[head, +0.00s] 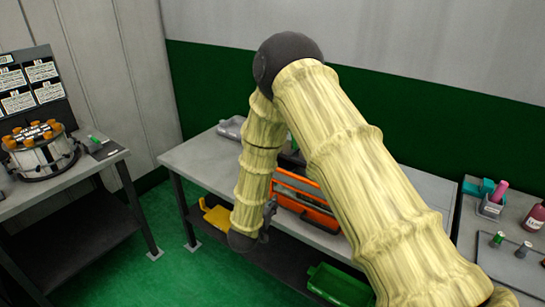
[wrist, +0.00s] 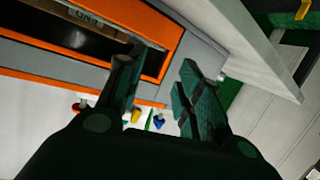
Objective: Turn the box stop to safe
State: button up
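The orange-framed box (head: 318,216) stands on the middle bench in the head view, partly hidden by my arm. In the wrist view its orange frame (wrist: 172,48) surrounds a dark opening. Beside the frame is a pale face with small coloured parts: a red one (wrist: 78,107), a yellow one (wrist: 136,115) and a blue one (wrist: 158,121). I cannot tell which part is the box stop or how it is set. My gripper (wrist: 158,75) is open, its two dark fingers apart with nothing held. It also shows near the box's left side in the head view (head: 269,214).
The grey bench (head: 205,160) has a lower shelf with a yellow bin (head: 216,216) and a green bin (head: 340,285). A left table holds a round drum device (head: 40,153). A right table carries bottles and small parts. Green floor lies open between the tables.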

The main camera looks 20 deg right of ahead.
jog(key=w+a+r+m+g+h+b, duration=0.1)
jog(key=w+r+m+h, duration=0.2)
jog(key=r, duration=0.4)
jog(key=w+a+r+m+h+b, duration=0.1)
jog(key=w+r+m+h+b, duration=0.2)
jog(key=r, duration=0.5)
jog(key=shift+n, duration=0.3)
jog(key=p+x, duration=0.1)
jog(key=x, duration=0.4)
jog(key=p+x, duration=0.2)
jog(key=x, duration=0.4)
jog(key=shift+w+a+f, duration=0.2)
jog(key=shift+w, duration=0.1)
jog(key=shift+c, duration=0.4)
grip_shut()
